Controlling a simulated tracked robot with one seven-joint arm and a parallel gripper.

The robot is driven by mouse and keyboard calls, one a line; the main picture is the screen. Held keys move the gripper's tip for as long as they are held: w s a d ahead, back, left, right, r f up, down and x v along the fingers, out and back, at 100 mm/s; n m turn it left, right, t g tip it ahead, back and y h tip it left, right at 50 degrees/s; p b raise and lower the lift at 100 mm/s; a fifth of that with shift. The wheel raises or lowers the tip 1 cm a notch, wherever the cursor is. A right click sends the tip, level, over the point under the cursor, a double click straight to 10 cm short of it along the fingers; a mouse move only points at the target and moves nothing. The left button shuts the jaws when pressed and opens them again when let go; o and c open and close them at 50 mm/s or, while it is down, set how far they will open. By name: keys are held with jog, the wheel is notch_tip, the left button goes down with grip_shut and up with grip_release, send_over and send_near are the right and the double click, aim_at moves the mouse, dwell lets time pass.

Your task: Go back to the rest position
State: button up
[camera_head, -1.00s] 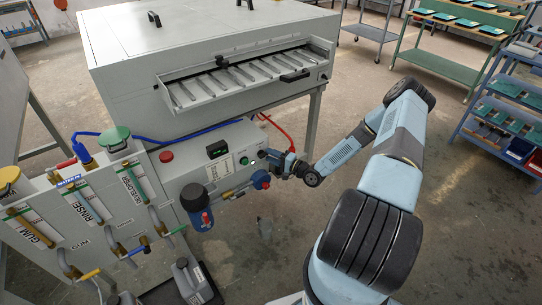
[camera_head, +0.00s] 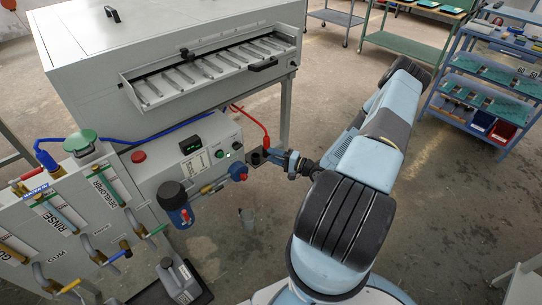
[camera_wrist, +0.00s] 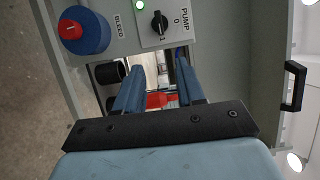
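My gripper (camera_head: 259,157) is at the right end of the processor's grey control panel (camera_head: 165,170), at the end of my outstretched arm. In the wrist view my gripper (camera_wrist: 160,66) has its two blue fingers apart, with no object held between them. A red part (camera_wrist: 160,99) shows behind the gap. The black pump knob (camera_wrist: 159,22), marked 0 and 1, is just beyond the fingertips. The blue bleed valve with a red cap (camera_wrist: 73,31) is to its left. Whether the fingers touch anything is unclear.
The plate processor (camera_head: 150,50) stands at left, with a red hose (camera_head: 262,128) by my gripper. Developer and rinse gauges (camera_head: 105,185) and a grey jug (camera_head: 178,281) are at lower left. Blue (camera_head: 490,95) and green (camera_head: 405,42) shelves stand at right. Open floor lies between.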

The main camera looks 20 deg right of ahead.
jog(key=shift+w, duration=0.1)
dwell(0.3)
jog(key=w+d+r+n+g+h, duration=0.3)
jog(key=w+r+h, duration=0.1)
jog(key=r, duration=0.3)
jog(key=w+d+r+n+g+h, duration=0.2)
jog(key=w+d+r+n+h, duration=0.1)
jog(key=r, duration=0.4)
notch_tip(320, 180, up, 20)
jog(key=s+a+n+g+h, duration=0.1)
jog(key=s+n+h, duration=0.15)
jog(key=h, duration=0.35)
jog(key=s+a+r+g+h, duration=0.1)
jog(key=s+a+r, duration=0.3)
jog(key=s+r, duration=0.35)
jog(key=s+a+r+h, duration=0.1)
jog(key=s+a+r, duration=0.2)
jog(key=s+r, duration=0.45)
jog(key=s+a+r+y, duration=0.1)
jog(key=s+a+r, duration=0.1)
jog(key=s, duration=0.4)
jog(key=s+a+r+n+y, duration=0.1)
jog(key=s+a, duration=0.2)
jog(key=s, duration=0.3)
jog(key=s+a+r+g+y, duration=0.1)
jog(key=s+a+r, duration=0.1)
jog(key=s, duration=0.3)
jog(key=shift+s+a+r, duration=0.35)
jog(key=shift+s+a, duration=0.05)
jog(key=shift+a, duration=0.45)
